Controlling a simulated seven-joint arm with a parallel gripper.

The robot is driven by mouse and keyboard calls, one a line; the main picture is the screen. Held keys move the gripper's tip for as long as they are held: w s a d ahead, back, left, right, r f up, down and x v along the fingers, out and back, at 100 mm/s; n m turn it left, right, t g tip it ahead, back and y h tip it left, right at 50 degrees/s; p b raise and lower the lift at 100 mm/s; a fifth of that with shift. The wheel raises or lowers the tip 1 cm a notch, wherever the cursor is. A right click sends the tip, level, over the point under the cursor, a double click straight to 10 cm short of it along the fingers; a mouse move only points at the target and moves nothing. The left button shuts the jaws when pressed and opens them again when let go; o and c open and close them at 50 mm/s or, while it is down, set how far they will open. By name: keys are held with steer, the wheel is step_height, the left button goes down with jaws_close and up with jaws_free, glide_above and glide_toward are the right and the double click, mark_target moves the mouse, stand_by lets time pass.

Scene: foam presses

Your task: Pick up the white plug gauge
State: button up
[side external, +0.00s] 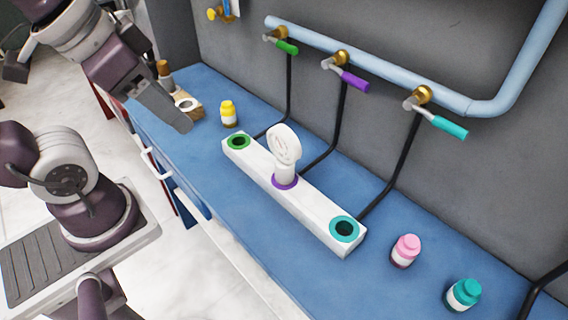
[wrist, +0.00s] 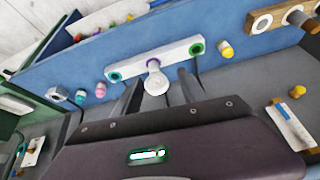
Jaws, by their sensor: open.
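The white plug gauge (side external: 284,146) has a flat round head and stands upright in the purple-ringed middle hole of a long white block (side external: 262,170). In the wrist view the gauge (wrist: 156,84) shows its head between my two dark fingers in the picture, with the purple ring behind. My gripper (side external: 182,124) is open and empty, up and left of the gauge in the side view and clear of it. The block's green-ringed (side external: 238,141) and teal-ringed (side external: 344,229) end holes look empty. The gauge's lower end is hidden in the block.
A yellow bottle (side external: 229,114) and a wooden holder (side external: 187,105) stand left of the block on the blue bench (side external: 215,228). Pink (side external: 405,251) and teal (side external: 463,295) bottles stand right. Black hoses (side external: 335,125) run behind the block from valves on a blue pipe (side external: 380,74).

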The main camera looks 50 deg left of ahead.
steer(key=w+d+m+g, duration=0.1)
steer(key=w+m+g, duration=0.1)
steer(key=w+m, duration=0.55)
steer(key=m+g, duration=0.2)
steer(key=m, duration=0.4)
glide_toward(284, 142)
steer(key=a+f, duration=0.1)
steer(key=a, duration=0.2)
steer(key=f+m, duration=0.1)
steer(key=w+f+m+g, duration=0.1)
steer(key=w+d+f+m, duration=0.1)
steer(key=f, duration=0.1)
steer(key=shift+w+f+m, duration=0.1)
steer(key=shift+w+m, duration=0.1)
steer(key=shift+m, duration=0.05)
steer(key=f, duration=0.6)
steer(key=shift+d+f, duration=0.25)
steer(key=shift+f, duration=0.1)
steer(key=shift+c, duration=0.4)
jaws_close()
steer(key=shift+r, duration=0.1)
